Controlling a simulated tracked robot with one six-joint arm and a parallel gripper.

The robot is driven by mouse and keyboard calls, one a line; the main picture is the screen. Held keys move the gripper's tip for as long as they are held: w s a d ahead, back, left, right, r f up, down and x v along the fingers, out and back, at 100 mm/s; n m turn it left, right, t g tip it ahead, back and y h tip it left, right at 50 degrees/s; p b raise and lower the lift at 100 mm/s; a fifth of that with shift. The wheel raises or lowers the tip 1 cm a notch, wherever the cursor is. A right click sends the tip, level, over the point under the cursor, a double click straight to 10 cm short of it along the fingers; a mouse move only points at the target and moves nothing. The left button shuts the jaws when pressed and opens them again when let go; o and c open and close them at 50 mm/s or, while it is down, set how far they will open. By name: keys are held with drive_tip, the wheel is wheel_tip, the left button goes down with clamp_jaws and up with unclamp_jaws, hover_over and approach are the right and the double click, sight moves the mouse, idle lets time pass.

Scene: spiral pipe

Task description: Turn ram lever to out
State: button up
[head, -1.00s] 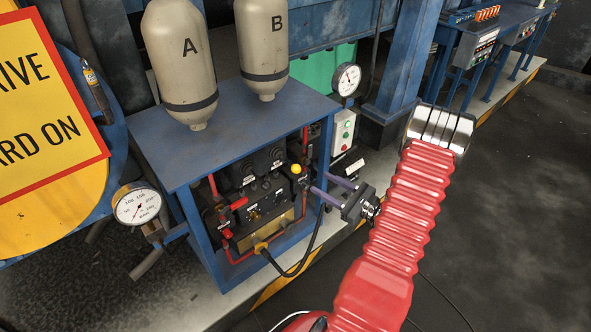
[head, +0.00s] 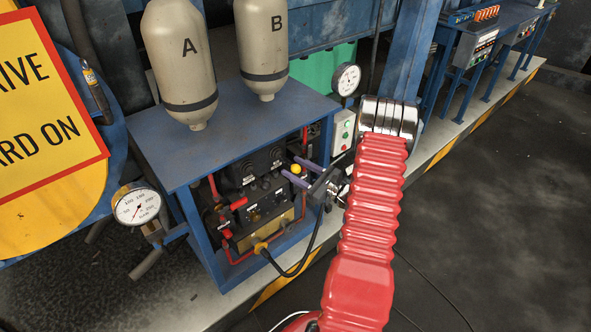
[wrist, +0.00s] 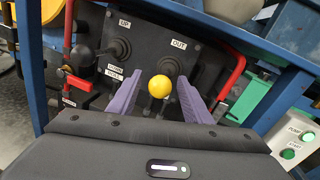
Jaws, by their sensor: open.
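The ram lever has a yellow ball knob (head: 295,168) and stands on the front of the dark valve panel (head: 262,165) inside the blue frame. In the wrist view the yellow knob (wrist: 159,87) sits between my two purple fingers, with visible space on both sides. An OUT label (wrist: 179,44) is on the panel above it. My gripper (wrist: 159,94) is open, its fingers straddling the knob. In the head view my gripper (head: 298,170) reaches the panel from the right. The lever's shaft is mostly hidden behind the knob.
A black-knobbed lever (wrist: 80,56) stands left of the yellow one, near UP and DOWN labels. Red pipes run at both sides of the panel. The blue frame (head: 190,220) surrounds it. A green-button box (wrist: 298,140) is at right.

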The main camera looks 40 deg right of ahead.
drive_tip(key=shift+c, duration=0.2)
clamp_jaws()
idle(0.4)
